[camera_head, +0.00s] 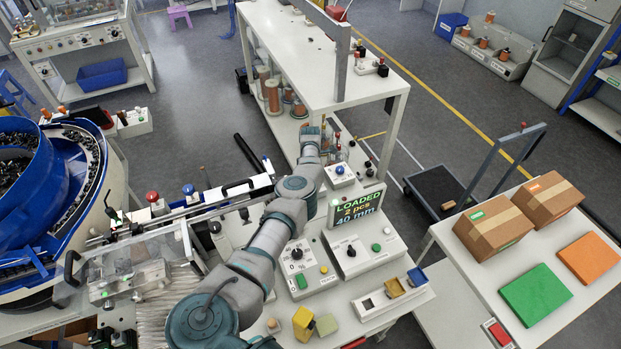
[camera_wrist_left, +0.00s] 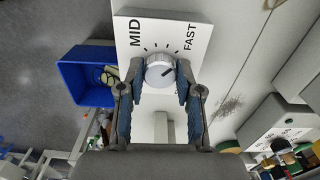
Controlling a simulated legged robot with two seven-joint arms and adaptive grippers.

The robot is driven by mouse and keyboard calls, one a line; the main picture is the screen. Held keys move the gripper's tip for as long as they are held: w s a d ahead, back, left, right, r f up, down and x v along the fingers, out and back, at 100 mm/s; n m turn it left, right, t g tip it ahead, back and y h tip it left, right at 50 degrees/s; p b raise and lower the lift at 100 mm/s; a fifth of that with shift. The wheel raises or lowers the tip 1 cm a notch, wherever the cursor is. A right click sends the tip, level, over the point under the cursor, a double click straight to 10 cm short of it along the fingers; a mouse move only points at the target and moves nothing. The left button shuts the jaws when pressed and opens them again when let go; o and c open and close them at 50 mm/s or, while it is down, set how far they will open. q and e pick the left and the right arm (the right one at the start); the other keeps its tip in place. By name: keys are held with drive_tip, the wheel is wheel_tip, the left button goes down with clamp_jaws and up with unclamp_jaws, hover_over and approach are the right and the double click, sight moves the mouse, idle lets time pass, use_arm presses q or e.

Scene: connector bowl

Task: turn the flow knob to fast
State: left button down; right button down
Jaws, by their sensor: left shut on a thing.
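In the left wrist view the flow knob (camera_wrist_left: 160,70) is a round silver-grey dial on a white plate (camera_wrist_left: 172,28) marked MID at upper left and FAST at upper right. Its dark pointer line slants up and right, toward the FAST side. My left gripper (camera_wrist_left: 160,82) has one finger on each side of the knob and is shut on it. In the head view my left arm reaches up from the bottom middle, and its gripper end (camera_head: 311,134) is at the white bench; the knob cannot be made out there. My right gripper is not in view.
A blue bin (camera_wrist_left: 72,78) lies left of the plate. In the head view a LOADED display (camera_head: 355,207) and a control box with a dial (camera_head: 297,268) stand beside my arm. A blue bowl feeder (camera_head: 30,225) is at left, cardboard boxes (camera_head: 492,228) at right.

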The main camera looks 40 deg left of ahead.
use_arm(q)
drive_tip(key=shift+w+r+m, duration=0.1)
drive_tip(key=shift+m, duration=0.2)
idle(0.4)
drive_tip(key=c, duration=0.8)
unclamp_jaws()
drive_tip(key=shift+o, duration=0.2)
drive_tip(key=shift+a, duration=0.1)
drive_tip(key=shift+f, duration=0.2)
drive_tip(key=shift+r, duration=0.1)
wheel_tip(320, 180, up, 12)
drive_tip(key=shift+w+a, duration=0.1)
